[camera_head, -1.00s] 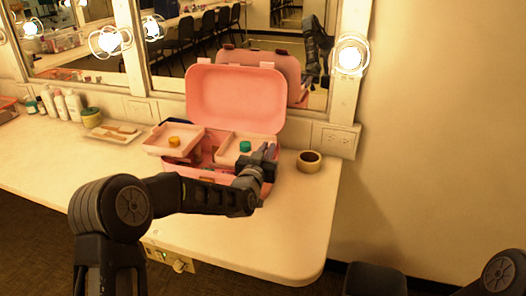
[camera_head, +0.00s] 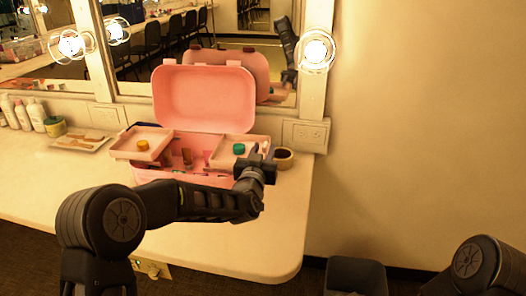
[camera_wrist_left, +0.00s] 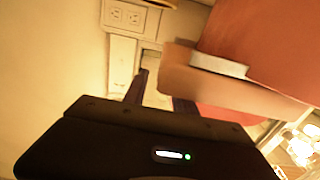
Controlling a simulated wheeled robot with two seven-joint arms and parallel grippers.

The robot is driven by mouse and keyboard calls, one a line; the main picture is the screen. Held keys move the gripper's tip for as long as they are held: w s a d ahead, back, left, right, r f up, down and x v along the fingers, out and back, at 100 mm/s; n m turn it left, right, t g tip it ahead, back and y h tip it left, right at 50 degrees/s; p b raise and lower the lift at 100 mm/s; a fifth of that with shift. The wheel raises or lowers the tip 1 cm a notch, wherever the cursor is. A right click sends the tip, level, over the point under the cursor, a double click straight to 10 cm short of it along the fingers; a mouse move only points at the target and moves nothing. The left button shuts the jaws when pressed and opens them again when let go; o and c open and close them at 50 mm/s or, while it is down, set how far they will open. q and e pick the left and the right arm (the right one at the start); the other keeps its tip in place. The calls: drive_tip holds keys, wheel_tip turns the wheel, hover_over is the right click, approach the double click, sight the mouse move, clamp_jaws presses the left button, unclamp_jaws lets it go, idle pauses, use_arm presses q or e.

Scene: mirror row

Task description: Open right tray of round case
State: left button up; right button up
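The pink case (camera_head: 204,97) stands on the counter with its lid up. My right gripper is out of view.
A small round tan container (camera_head: 284,158) stands just right of the gripper. A mirror (camera_head: 222,40) with bulbs is behind the case. Bottles (camera_head: 22,114) and a flat tray (camera_head: 80,142) are at the left. The counter front is clear.

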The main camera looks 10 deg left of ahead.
use_arm(q)
drive_tip(key=s+b, duration=0.1)
drive_tip(key=s, duration=0.6)
drive_tip(key=shift+s+a, duration=0.25)
drive_tip(key=shift+s, duration=0.15)
